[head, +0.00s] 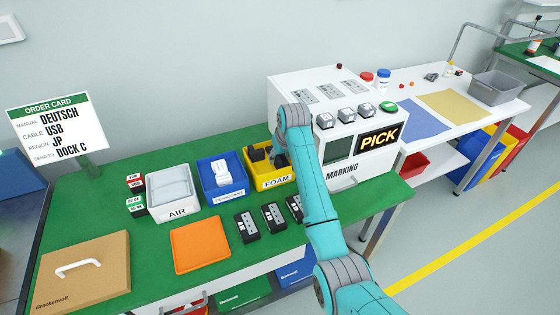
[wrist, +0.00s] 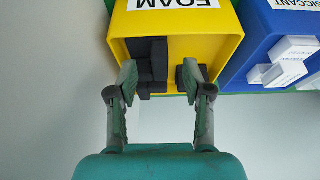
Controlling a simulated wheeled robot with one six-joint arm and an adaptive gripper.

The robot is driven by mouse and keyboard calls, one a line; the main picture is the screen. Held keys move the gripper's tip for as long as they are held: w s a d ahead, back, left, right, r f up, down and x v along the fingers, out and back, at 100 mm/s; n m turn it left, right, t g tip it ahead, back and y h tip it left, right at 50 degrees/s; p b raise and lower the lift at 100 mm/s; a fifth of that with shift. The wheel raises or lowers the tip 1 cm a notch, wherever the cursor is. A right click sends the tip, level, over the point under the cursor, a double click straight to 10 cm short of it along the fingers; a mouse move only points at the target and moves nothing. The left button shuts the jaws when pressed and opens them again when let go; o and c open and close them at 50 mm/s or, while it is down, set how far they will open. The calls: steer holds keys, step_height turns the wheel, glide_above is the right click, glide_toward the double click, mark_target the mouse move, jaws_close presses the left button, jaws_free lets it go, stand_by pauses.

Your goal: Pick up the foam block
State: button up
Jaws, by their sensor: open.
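Dark foam blocks lie in the yellow bin labelled FOAM (head: 262,184), partly hidden by my arm in the head view. In the wrist view the yellow bin (wrist: 120,30) is upside down, with a taller dark foam stack (wrist: 152,55) at left and a smaller dark foam block (wrist: 184,76) at right. My gripper (wrist: 160,82) is open, its fingers spread over the bin's near edge. The left fingertip overlaps the stack's edge and the right fingertip overlaps the smaller block. Whether they touch is unclear.
A blue bin (head: 211,190) with white packets stands beside the yellow bin, and the AIR bin (head: 177,211) is further left. The white marking machine (head: 350,147) stands close on the right. Dark devices (head: 246,228) and an orange tray (head: 201,246) lie in front.

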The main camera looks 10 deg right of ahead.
mark_target(279, 160)
steer(key=shift+x, duration=1.65)
steer(key=shift+w, duration=0.1)
steer(key=c, duration=0.8)
steer(key=shift+r, duration=0.15)
steer(key=shift+c, duration=0.2)
